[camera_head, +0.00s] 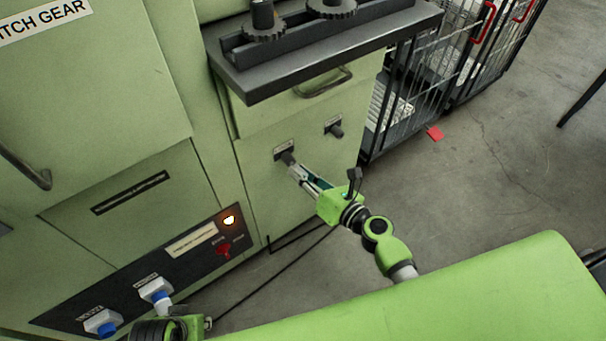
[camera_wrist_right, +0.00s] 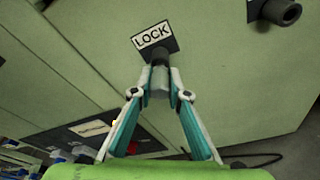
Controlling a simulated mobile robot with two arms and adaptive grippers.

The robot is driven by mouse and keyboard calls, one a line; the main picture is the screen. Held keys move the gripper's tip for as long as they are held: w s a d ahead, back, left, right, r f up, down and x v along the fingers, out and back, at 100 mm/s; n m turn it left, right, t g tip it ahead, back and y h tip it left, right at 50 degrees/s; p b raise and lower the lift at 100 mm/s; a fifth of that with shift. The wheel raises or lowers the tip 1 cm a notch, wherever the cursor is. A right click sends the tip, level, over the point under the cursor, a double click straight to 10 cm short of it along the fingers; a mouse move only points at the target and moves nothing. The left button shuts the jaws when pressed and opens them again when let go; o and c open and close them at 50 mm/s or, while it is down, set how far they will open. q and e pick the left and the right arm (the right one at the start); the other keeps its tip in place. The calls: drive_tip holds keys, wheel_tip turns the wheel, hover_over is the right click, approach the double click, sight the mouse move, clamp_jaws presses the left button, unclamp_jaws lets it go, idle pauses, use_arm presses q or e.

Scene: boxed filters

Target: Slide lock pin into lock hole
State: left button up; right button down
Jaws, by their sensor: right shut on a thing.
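My right gripper (camera_head: 293,171) is at the lower front of the green cabinet. In the right wrist view its fingertips (camera_wrist_right: 158,85) are shut on a grey pin (camera_wrist_right: 158,78). The pin points at a dark round socket (camera_wrist_right: 157,57), the lock hole, just below a LOCK label (camera_wrist_right: 154,36). Pin and socket meet or overlap in this view; I cannot tell how deep the pin sits. The socket also shows in the head view (camera_head: 287,157). Part of my left wrist (camera_head: 180,328) shows at the bottom left; its fingers cannot be made out.
A second dark socket (camera_head: 335,129) sticks out of the panel to the upper right. A drawer handle (camera_head: 324,82) and a dark ledge (camera_head: 320,50) are above. A panel with a red switch (camera_head: 224,249) and blue-white plugs (camera_head: 155,290) is left.

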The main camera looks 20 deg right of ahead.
use_arm(q)
drive_tip(key=shift+w+f, duration=0.1)
drive_tip(key=shift+f, duration=0.05)
use_arm(e)
drive_tip(key=shift+w+a, duration=0.1)
drive_tip(key=shift+w, duration=0.15)
use_arm(q)
drive_tip(key=shift+f, duration=0.2)
use_arm(e)
drive_tip(key=shift+w+a, duration=0.1)
drive_tip(key=shift+w, duration=0.15)
use_arm(q)
drive_tip(key=shift+f, duration=0.2)
use_arm(e)
drive_tip(key=c, duration=1.9)
unclamp_jaws()
drive_tip(key=shift+s, duration=0.2)
use_arm(q)
drive_tip(key=shift+r, duration=0.1)
use_arm(e)
drive_tip(key=v, duration=1.1)
drive_tip(key=shift+s+d+r, duration=0.1)
drive_tip(key=shift+s+d, duration=0.1)
